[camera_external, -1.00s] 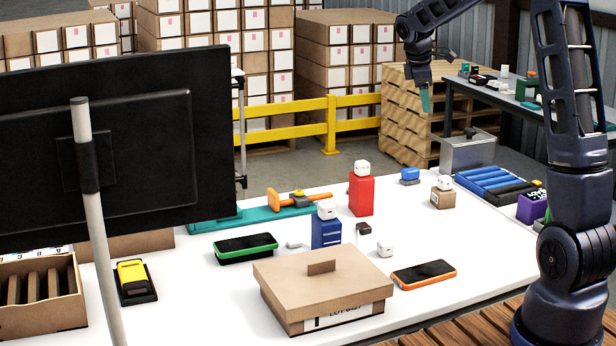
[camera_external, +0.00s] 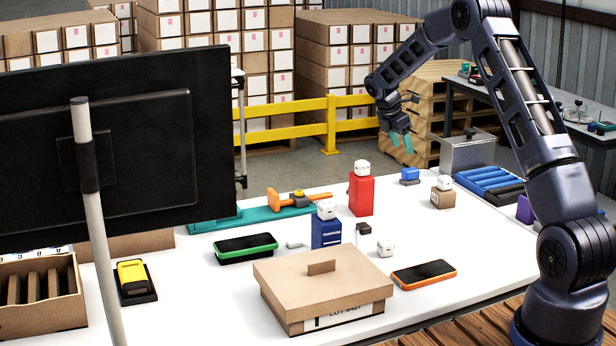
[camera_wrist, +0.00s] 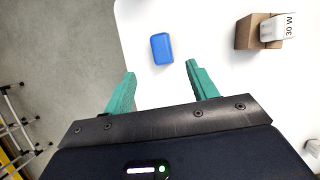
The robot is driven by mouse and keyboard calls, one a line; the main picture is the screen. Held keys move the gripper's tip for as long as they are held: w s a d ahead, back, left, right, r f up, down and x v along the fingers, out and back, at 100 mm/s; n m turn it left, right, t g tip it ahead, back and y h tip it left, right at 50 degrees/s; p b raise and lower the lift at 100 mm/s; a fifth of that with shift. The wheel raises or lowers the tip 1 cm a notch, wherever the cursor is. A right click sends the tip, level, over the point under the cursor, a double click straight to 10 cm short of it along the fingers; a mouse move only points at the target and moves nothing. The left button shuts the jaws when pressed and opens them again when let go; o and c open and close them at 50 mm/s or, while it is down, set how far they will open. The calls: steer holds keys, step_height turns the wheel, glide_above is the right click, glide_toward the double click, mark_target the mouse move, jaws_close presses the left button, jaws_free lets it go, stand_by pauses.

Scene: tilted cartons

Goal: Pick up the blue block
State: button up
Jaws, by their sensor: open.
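The blue block (camera_external: 410,174) sits near the far edge of the white table, on or against a small dark piece. It also shows in the wrist view (camera_wrist: 161,48), lying on white beyond the fingertips and between their lines. My gripper (camera_external: 402,142) is in the air above and slightly left of the block in the external view. Its teal fingers are apart and empty, and in the wrist view (camera_wrist: 160,75) a clear gap separates them. No finger touches the block.
A small brown carton (camera_external: 442,194) with a white cube on top stands right of the block; it also shows in the wrist view (camera_wrist: 256,32). A red box (camera_external: 361,196) stands to its left. Blue rolls (camera_external: 490,182) and a metal bin (camera_external: 468,154) are behind right.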

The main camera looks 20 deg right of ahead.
mark_target(416, 169)
steer(key=x, duration=1)
steer(key=shift+s+d+f, duration=0.1)
steer(key=shift+s+f, duration=0.05)
steer(key=shift+f, duration=0.05)
steer(key=c, duration=1.1)
